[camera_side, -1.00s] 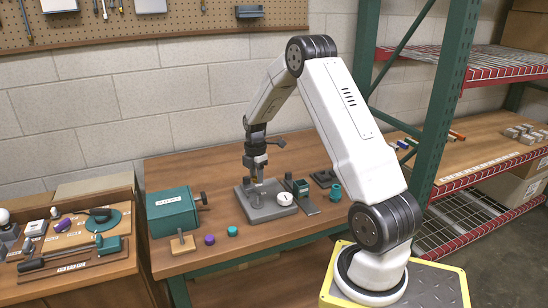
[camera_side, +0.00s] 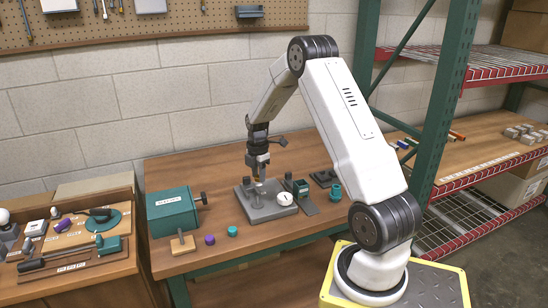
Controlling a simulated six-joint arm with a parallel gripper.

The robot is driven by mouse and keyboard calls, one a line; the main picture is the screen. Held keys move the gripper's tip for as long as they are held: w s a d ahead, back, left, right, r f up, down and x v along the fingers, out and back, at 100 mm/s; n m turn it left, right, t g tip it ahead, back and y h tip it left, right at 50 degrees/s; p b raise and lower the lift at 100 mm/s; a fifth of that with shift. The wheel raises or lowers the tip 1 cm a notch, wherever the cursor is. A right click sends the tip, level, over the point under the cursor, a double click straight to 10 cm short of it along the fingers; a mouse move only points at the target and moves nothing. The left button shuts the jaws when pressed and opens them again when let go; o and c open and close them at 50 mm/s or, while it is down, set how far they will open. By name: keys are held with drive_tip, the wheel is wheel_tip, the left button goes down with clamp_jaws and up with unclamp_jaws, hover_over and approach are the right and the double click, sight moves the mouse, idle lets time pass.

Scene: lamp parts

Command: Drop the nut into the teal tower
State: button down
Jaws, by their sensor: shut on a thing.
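My gripper (camera_side: 259,174) is shut and points down just above the grey base plate fixture (camera_side: 270,209). A small orange-yellow spot shows at its fingertips; it is too small to tell whether this is the nut. An upright teal cylinder (camera_side: 336,193), possibly the teal tower, stands to the right of the fixture, apart from my gripper. A smaller teal piece (camera_side: 232,231) lies at the front of the table, left of the fixture.
A teal box with a knob (camera_side: 172,211) stands at the left of the wooden table. A purple piece (camera_side: 209,239), a white dial (camera_side: 285,198) and a teal-topped block (camera_side: 300,188) are nearby. A green rack post (camera_side: 437,90) rises at the right.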

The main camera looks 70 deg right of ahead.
drive_tip(key=n, duration=0.2)
approach(301, 187)
drive_tip(key=d+f, duration=0.1)
drive_tip(key=d, duration=0.2)
drive_tip(key=shift+w+a, duration=0.3)
drive_tip(key=shift+f, duration=0.2)
drive_tip(key=shift+f, duration=1.85)
drive_tip(key=shift+f, duration=0.9)
idle(0.9)
drive_tip(key=shift+c, duration=1.4)
unclamp_jaws()
drive_tip(key=shift+r, duration=0.15)
